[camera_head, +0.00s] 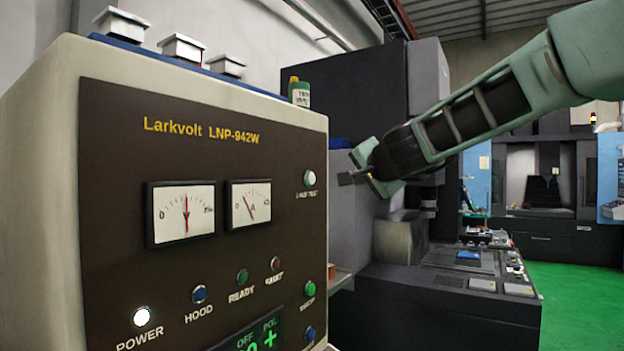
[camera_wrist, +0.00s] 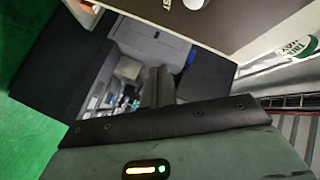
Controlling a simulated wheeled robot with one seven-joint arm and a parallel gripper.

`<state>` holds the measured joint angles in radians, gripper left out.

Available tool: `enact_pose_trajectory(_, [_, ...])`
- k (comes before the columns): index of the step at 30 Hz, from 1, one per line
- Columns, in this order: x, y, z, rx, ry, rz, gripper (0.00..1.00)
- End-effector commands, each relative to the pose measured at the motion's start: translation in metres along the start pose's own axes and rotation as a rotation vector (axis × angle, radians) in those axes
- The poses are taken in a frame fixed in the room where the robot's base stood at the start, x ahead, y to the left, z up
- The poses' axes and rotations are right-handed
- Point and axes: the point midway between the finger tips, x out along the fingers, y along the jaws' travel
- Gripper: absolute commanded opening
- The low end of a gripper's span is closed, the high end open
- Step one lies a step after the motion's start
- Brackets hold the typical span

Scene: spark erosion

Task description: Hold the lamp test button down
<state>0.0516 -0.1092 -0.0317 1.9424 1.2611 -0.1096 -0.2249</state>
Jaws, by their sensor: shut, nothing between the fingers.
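The lamp test button (camera_head: 309,178) is a round white button at the upper right of the brown panel (camera_head: 120,120), with its label just below. My gripper (camera_head: 346,179) is shut and empty, to the right of the button in the head view. A gap shows between its tips and the panel's right edge. In the wrist view my gripper's fingers (camera_wrist: 158,86) are together in the middle, and a round white part (camera_wrist: 195,4), perhaps the button, is cut by the top edge. The power lamp (camera_head: 141,316) glows white; the hood (camera_head: 199,294), ready (camera_head: 242,276) and fault (camera_head: 276,264) lamps look dark.
Two dial meters (camera_head: 181,212) and a green display (camera_head: 262,334) are on the panel. A green button (camera_head: 309,288) sits lower right. A dark machine (camera_head: 450,300) stands behind. Open air surrounds my gripper.

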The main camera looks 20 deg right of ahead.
Motion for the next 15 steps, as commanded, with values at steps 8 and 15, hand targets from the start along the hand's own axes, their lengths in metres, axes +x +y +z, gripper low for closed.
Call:
enact_pose_trajectory(8, [0.005, -0.004, 0.004, 0.0, -0.002, 0.001, 0.0])
enact_pose_trajectory(15, [0.026, -0.019, 0.019, -0.002, -0.003, 0.0, 0.0])
